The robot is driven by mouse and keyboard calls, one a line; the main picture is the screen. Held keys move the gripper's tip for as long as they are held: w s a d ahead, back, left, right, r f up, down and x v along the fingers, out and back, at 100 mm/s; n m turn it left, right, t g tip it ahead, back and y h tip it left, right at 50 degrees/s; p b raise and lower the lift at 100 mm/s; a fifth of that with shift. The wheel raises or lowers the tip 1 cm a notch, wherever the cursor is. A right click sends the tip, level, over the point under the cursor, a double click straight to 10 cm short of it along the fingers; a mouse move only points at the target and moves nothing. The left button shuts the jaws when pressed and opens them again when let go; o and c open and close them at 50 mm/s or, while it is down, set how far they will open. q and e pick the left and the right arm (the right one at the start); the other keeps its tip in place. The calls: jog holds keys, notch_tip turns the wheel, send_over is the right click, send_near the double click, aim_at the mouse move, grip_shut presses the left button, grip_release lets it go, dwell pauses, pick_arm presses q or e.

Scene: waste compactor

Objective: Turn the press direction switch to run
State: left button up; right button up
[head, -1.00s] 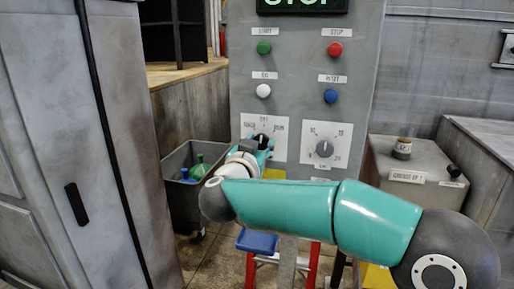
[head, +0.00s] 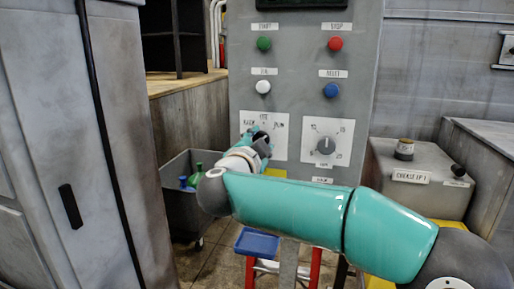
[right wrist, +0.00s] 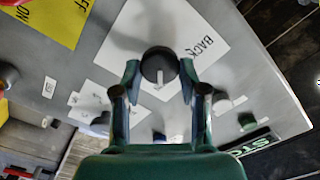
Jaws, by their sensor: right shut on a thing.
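The press direction switch (head: 261,134) is a dark round knob on a white plate at the left of the grey panel, partly covered by my right gripper. In the right wrist view the black knob (right wrist: 152,62) has a white pointer mark towards the bottom of that picture, and the word BACK is to its right. My right gripper (head: 263,142) is at the knob, with one finger (right wrist: 159,84) on each side of it in the wrist view, shut on it. My left gripper is not in view.
A second dial (head: 326,146) sits close right on the panel. Above are green (head: 264,43), red (head: 335,44), white (head: 263,87) and blue (head: 331,90) buttons. A grey bin (head: 183,214) stands lower left, a blue-topped step (head: 256,241) below. A lit green sign (right wrist: 252,145) shows in the wrist view.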

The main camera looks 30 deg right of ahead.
jog(key=shift+d+r+m, duration=0.15)
jog(key=shift+r+m, duration=0.05)
jog(key=shift+m, duration=0.1)
jog(key=o, duration=0.8)
jog(key=shift+c, duration=0.2)
jog(key=o, duration=0.4)
jog(key=shift+d+f, duration=0.1)
jog(key=shift+f, duration=0.05)
jog(key=shift+a, duration=0.25)
jog(key=v, duration=1.1)
jog(key=shift+s+a+f, duration=0.1)
jog(key=shift+s+a, duration=0.15)
jog(key=shift+a, duration=0.05)
